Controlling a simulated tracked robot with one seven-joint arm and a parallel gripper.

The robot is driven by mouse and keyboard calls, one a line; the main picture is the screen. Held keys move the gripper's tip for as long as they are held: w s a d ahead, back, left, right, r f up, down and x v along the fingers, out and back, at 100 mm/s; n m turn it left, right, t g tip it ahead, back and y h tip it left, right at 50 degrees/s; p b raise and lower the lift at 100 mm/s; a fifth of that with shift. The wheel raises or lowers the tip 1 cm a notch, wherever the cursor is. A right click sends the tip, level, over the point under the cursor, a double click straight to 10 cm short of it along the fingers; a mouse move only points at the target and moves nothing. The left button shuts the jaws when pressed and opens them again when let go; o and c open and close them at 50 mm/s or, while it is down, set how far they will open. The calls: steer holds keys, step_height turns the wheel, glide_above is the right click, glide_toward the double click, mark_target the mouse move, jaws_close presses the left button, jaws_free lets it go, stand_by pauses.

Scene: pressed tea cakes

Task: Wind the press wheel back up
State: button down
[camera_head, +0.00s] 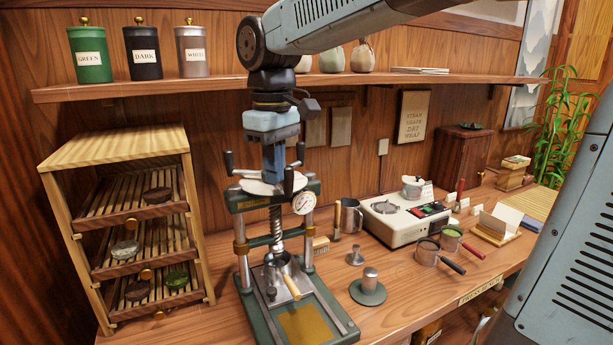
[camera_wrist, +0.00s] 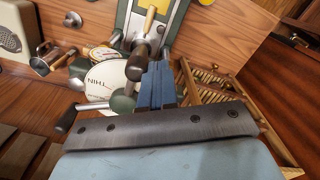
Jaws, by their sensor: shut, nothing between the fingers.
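The green press (camera_head: 240,200) stands on the counter, with a vertical screw (camera_head: 277,228) and a pale round wheel (camera_head: 253,187) on top. The wheel carries dark upright handles; one handle (camera_head: 289,181) is at the front. In the wrist view the wheel (camera_wrist: 108,78) bears the lettering "THIN", with one handle (camera_wrist: 137,62) close beside my fingers. My gripper (camera_head: 272,178) points down over the wheel, its blue fingers (camera_wrist: 157,82) shut and empty. I cannot tell whether they touch that handle. A metal pot with a wooden handle (camera_head: 291,287) sits under the screw.
A slatted wooden rack (camera_head: 112,160) stands close on the left. A shelf (camera_head: 140,88) with canisters runs behind my arm.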

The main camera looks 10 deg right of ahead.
steer(key=shift+w+d, duration=0.15)
steer(key=shift+d, duration=0.75)
steer(key=shift+w+d, duration=0.1)
steer(key=shift+d, duration=0.75)
steer(key=shift+w+d, duration=0.1)
steer(key=shift+d, duration=0.05)
steer(key=shift+w+d, duration=0.4)
steer(key=shift+d, duration=0.3)
steer(key=shift+w+d, duration=0.35)
steer(key=shift+d, duration=0.35)
steer(key=shift+w, duration=0.1)
steer(key=shift+w+d, duration=1.15)
steer(key=shift+w, duration=0.05)
